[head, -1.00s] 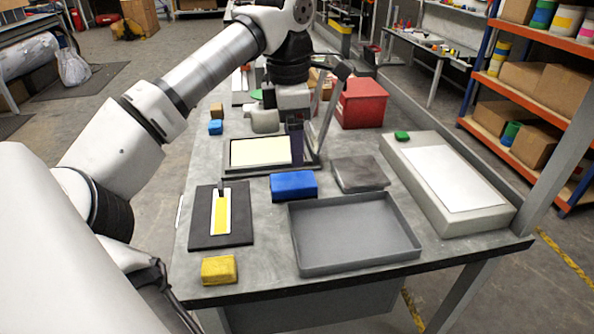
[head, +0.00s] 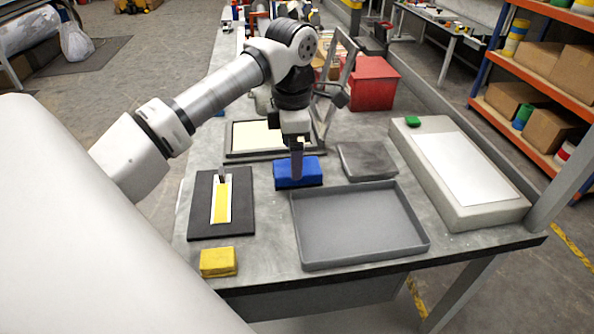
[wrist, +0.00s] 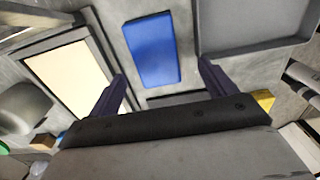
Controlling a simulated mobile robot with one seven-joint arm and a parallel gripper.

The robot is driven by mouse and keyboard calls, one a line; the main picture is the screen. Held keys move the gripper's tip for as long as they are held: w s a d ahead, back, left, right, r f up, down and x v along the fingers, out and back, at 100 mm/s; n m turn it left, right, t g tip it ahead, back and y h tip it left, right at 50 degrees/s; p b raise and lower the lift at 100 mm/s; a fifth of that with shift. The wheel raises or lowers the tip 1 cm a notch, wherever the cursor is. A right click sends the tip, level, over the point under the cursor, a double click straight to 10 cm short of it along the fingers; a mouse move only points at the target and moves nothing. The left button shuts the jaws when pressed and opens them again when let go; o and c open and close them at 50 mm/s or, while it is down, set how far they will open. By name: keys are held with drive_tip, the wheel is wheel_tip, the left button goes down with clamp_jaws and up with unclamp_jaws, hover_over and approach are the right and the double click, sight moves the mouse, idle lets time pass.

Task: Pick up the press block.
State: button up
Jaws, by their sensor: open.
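A blue rectangular block (head: 290,182) lies flat on the grey table, between the cream-panelled frame and the grey tray; no marking shows which block is the press block. It also shows in the wrist view (wrist: 152,50), whole and beyond my fingertips. My gripper (head: 297,173) points down over the blue block and hides part of its top. In the wrist view my gripper (wrist: 162,69) has its two dark purple fingers spread wide, with nothing between them. A yellow block (head: 217,262) sits at the near left table edge. A small green block (head: 413,121) sits on the pale slab.
A shallow grey tray (head: 360,228) lies right of the blue block, with a dark grey slab (head: 366,160) behind it. A black board (head: 244,215) with a yellow strip lies left. The cream-panelled frame (head: 233,155) and a red bin (head: 375,85) are behind. A pale slab (head: 505,205) stands right.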

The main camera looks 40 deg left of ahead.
drive_tip(key=f, duration=0.2)
drive_tip(key=w+f+p, duration=0.1)
drive_tip(key=f, duration=0.2)
drive_tip(key=shift+d, duration=0.15)
drive_tip(key=c, duration=1.2)
drive_tip(key=shift+o, duration=0.2)
drive_tip(key=shift+r, duration=0.1)
wheel_tip(320, 180, up, 20)
drive_tip(key=p, duration=1.2)
drive_tip(key=o, duration=0.4)
drive_tip(key=shift+c, duration=1)
